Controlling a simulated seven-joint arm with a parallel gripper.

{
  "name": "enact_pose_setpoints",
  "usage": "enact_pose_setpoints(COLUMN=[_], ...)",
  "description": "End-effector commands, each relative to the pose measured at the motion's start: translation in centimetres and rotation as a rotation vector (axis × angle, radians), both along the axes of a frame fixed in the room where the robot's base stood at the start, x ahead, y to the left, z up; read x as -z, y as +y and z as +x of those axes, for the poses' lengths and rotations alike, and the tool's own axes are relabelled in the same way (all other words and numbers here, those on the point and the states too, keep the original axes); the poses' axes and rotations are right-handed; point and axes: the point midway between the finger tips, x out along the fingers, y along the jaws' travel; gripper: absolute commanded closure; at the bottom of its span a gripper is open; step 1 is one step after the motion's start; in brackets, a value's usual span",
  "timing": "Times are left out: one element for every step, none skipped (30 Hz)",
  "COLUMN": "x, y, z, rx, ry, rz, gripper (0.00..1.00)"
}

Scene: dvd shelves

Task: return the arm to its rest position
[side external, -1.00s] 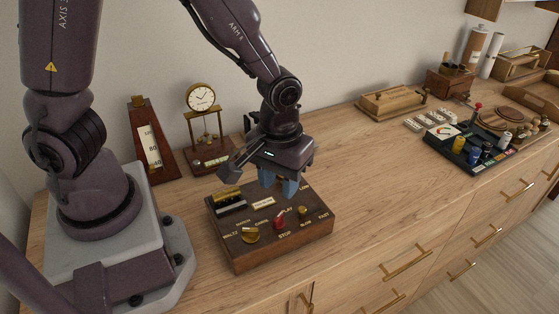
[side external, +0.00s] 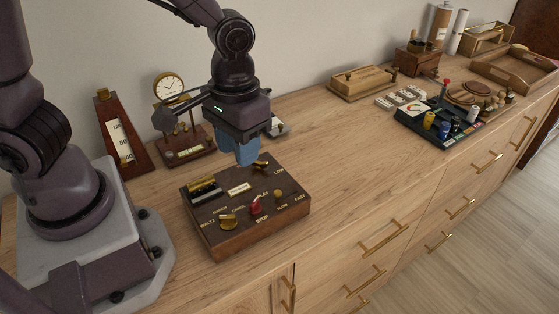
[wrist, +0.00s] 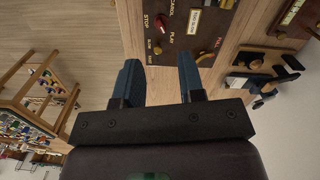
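My gripper (side external: 246,156) hangs fingers-down just above the back edge of a wooden control box (side external: 243,232). In the wrist view my gripper (wrist: 160,80) has its two blue fingers well apart with nothing between them. The box also shows at the top of that view (wrist: 178,45). It has brass knobs, a red knob (side external: 255,207) by the word STOP, and a brass lever (side external: 261,165) by the word LOW. The fingers look clear of the box, though the exact gap is hard to judge.
The counter (side external: 340,150) between is clear.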

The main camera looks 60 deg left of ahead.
Motion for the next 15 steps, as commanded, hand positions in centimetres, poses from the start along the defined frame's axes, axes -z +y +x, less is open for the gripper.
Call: enact_pose_setpoints(x=[-1.2, -1.8, -2.6, -3.3, -4.0, -5.0, -5.8, -6.6, -7.6, -8.4, -9.1, -10.0, -10.6, -11.2, -11.9], y=[0.2, 0.4, 0.6, 0.7, 1.0, 1.4, 1.7, 2.0, 2.6, 3.0, 3.4, 3.9, 4.3, 4.7, 5.1], z=[-0.4, -0.7, -1.0, -1.3, -1.6, -1.9, -2.3, -2.6, -3.1, -3.4, -3.8, -4.3, -4.6, -5.0, -5.3], rx=[0.049, 0.079, 0.117, 0.145, 0.171, 0.204, 0.229, 0.25, 0.276, 0.293, 0.306, 0.315, 0.318, 0.316, 0.307], ry=[-0.021, -0.032, -0.051, -0.067, -0.087, -0.117, -0.141, -0.169, -0.21, -0.24, -0.273, -0.314, -0.342, -0.371, -0.406], rz=[-0.023, -0.034, -0.047, -0.056, -0.064, -0.07, -0.073, -0.074, -0.071, -0.064, -0.056, -0.04, -0.028, -0.015, 0.002], gripper=[0.64, 0.64, 0.64, 0.64, 0.64, 0.64, 0.64, 0.64, 0.64, 0.64, 0.64, 0.64, 0.64, 0.64, 0.64])
